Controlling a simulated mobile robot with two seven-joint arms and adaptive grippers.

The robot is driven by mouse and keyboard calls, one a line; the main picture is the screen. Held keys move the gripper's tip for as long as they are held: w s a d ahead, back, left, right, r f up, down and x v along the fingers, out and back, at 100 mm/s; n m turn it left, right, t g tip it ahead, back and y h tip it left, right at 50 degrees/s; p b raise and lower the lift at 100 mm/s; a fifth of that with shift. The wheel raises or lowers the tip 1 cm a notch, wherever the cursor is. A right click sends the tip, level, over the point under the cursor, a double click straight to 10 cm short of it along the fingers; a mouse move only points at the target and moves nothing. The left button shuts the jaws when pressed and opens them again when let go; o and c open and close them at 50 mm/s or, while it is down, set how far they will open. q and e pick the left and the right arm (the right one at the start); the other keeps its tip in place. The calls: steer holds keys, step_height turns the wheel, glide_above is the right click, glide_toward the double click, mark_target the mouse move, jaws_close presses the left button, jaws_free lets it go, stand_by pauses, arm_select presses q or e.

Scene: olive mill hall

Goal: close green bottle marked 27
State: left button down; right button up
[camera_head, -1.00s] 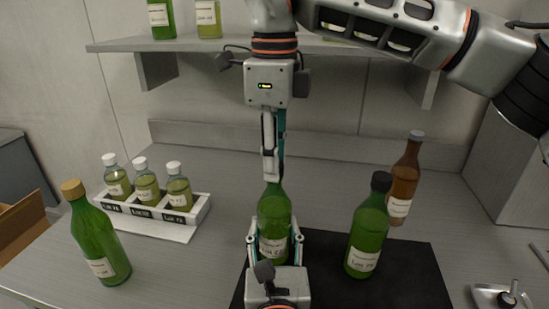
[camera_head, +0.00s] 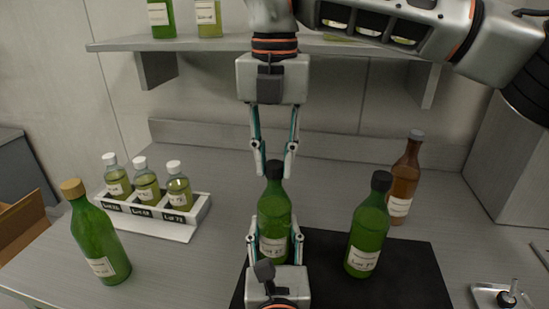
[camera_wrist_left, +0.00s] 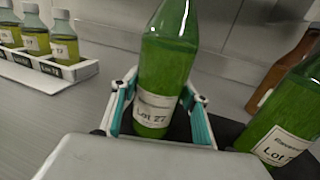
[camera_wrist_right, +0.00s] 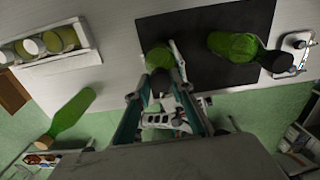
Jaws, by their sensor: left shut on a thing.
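The green bottle marked Lot 27 (camera_head: 273,213) stands upright on the black mat (camera_head: 411,276), its label clear in the left wrist view (camera_wrist_left: 158,103). A black cap (camera_head: 275,169) sits on its neck; how tightly cannot be told. My left gripper (camera_head: 273,240) is shut around the bottle's lower body, one finger on each side. My right gripper (camera_head: 274,172) points down from above, its fingers spread on either side of the cap with gaps between. The right wrist view also shows the dark cap (camera_wrist_right: 159,82) between the open fingers.
Another black-capped green bottle (camera_head: 368,232) and a brown bottle (camera_head: 404,180) stand to the right. A cork-topped green bottle (camera_head: 98,240) stands left. A white rack (camera_head: 201,210) holds small bottles. A shelf (camera_head: 200,44) runs behind my right gripper.

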steer(key=o, duration=0.5)
step_height(320, 180, up, 12)
stand_by(0.4)
arm_select(q)
steer(key=c, duration=1)
jaws_free()
steer(key=shift+c, duration=0.2)
steer(key=s, duration=1.2)
steer(key=shift+d, duration=0.15)
steer(key=shift+s, duration=0.15)
arm_select(e)
steer(key=shift+s, duration=0.1)
